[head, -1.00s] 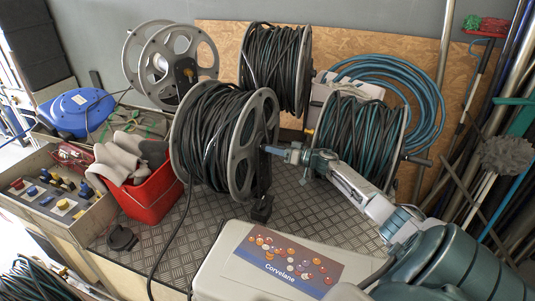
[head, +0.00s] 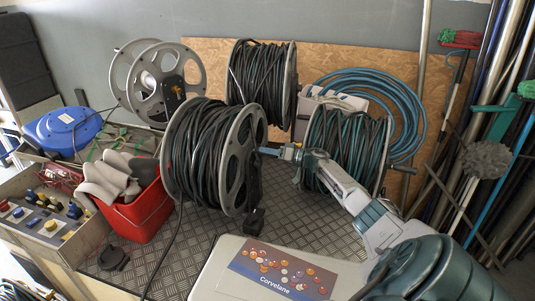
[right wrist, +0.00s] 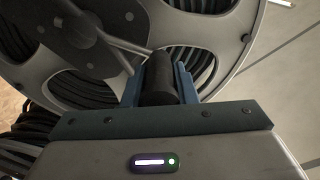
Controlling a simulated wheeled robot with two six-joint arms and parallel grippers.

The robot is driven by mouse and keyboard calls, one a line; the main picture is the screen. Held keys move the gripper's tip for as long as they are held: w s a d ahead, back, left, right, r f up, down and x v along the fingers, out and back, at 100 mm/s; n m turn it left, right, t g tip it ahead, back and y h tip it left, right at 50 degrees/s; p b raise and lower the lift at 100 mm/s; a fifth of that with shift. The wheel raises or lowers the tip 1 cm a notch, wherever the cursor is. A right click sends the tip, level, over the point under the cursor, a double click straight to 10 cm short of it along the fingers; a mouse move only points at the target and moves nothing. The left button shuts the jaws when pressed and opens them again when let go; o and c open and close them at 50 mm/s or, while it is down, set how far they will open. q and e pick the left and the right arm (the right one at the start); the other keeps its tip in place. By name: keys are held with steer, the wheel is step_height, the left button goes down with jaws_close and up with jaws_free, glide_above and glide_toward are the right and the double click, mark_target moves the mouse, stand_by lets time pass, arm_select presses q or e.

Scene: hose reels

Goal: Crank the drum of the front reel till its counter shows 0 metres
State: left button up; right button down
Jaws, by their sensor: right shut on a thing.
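The front reel (head: 205,150) stands on the plated bench top, its drum wound with dark hose and its grey spoked flange facing right. My right gripper (head: 272,151) reaches in from the right to the side of this flange. In the right wrist view its blue fingers (right wrist: 160,85) are shut around the black crank handle (right wrist: 158,82). A metal crank rod (right wrist: 105,35) runs from a dark hub plate beside the flange. A small black box (head: 254,221) sits at the reel's foot. I cannot read any counter. My left gripper is not in view.
A second dark-hose reel (head: 262,85) and a green-and-black hose reel (head: 345,150) stand behind, close to my right arm. An empty reel (head: 155,80) is at back left. A red bucket (head: 138,215) with gloves stands left; a pale labelled case (head: 215,265) lies in front.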

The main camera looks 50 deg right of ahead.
steer(key=c, duration=1.3)
jaws_free()
steer(key=shift+o, duration=0.7)
steer(key=shift+d+f, duration=0.1)
steer(key=shift+d, duration=0.05)
steer(key=b+v, duration=0.2)
steer(key=v, duration=0.8)
steer(key=shift+s+d+b, duration=0.2)
steer(key=shift+s+b, duration=0.1)
